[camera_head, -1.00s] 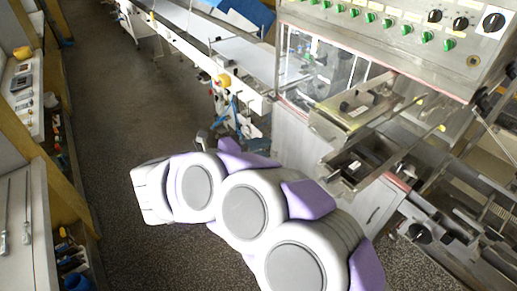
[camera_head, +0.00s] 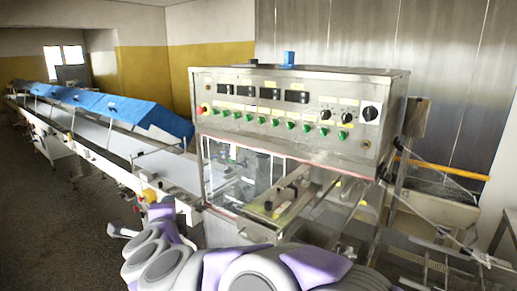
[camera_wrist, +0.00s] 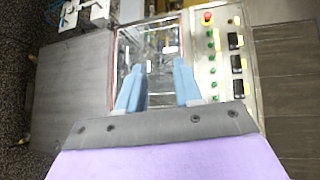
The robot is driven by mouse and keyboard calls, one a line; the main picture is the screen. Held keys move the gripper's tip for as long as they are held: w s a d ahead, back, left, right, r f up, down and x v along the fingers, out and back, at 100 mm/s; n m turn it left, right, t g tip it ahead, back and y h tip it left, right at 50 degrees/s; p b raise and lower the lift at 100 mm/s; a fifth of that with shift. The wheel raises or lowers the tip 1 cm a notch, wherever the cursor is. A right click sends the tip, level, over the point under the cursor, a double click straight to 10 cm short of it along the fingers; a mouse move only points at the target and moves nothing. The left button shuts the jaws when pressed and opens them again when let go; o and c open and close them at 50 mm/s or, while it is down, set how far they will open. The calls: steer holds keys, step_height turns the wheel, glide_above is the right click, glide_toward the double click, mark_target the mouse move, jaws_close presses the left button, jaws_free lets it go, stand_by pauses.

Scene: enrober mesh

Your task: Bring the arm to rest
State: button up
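My arm (camera_head: 210,268), pale grey with purple parts, lies across the bottom of the head view in front of the machine. My gripper (camera_wrist: 159,66) shows in the wrist view with its two blue fingers well apart and nothing between them. The gripper points at the clear-windowed front of the enrober machine (camera_wrist: 121,70). I cannot tell its exact distance from the window. In the head view the gripper cannot be clearly made out behind the arm links.
The steel control cabinet (camera_head: 230,100) with green knobs and a red button stands close ahead. A long conveyor (camera_head: 100,160) with blue covers (camera_head: 130,112) runs away to the left. Metal rails and a hopper (camera_head: 435,205) stand at the right. Dark floor (camera_head: 40,215) is open at the left.

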steer(key=s+d+f+n+g+h+b, duration=0.1)
steer(key=s+d+f+n+g, duration=0.4)
steer(key=s+d, duration=0.7)
steer(key=s+d+f+n+g+h+b, duration=0.1)
steer(key=s+d+f+n+g, duration=0.4)
steer(key=s+d+f, duration=0.5)
steer(key=s+d+f+n+g+h+b, duration=0.1)
steer(key=s+d+f+n+g, duration=0.5)
steer(key=s+d, duration=0.8)
steer(key=shift+s+f+g+h+b, duration=0.3)
steer(key=shift+s+f+g+b, duration=0.3)
steer(key=shift+s+f+b, duration=0.4)
steer(key=shift+a+r, duration=0.1)
steer(key=shift+r, duration=0.05)
